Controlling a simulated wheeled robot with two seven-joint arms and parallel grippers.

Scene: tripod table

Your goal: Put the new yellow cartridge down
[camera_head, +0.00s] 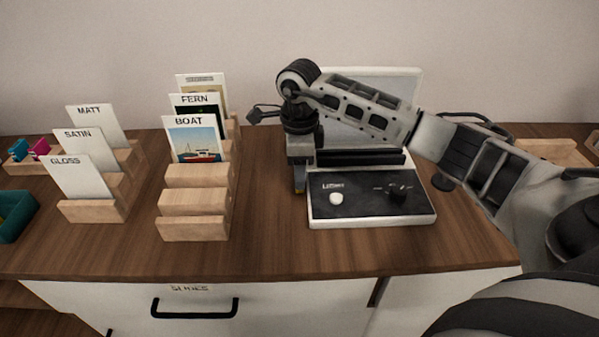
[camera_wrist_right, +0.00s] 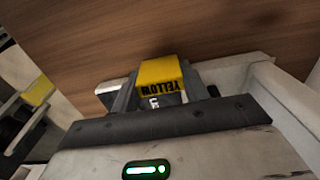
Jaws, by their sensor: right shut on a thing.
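My right gripper (camera_head: 299,188) points down just left of the printer, low over the table. A second yellow piece (camera_wrist_right: 38,92) shows at the left of the wrist view. My left gripper is out of view.
Wooden racks hold cards MATT, SATIN, GLOSS (camera_head: 82,175) at left and FERN, BOAT (camera_head: 192,140) nearer. Pink and teal pieces (camera_head: 38,149) and a teal bin (camera_head: 14,214) stand at far left. Bare tabletop (camera_head: 268,215) lies between rack and printer.

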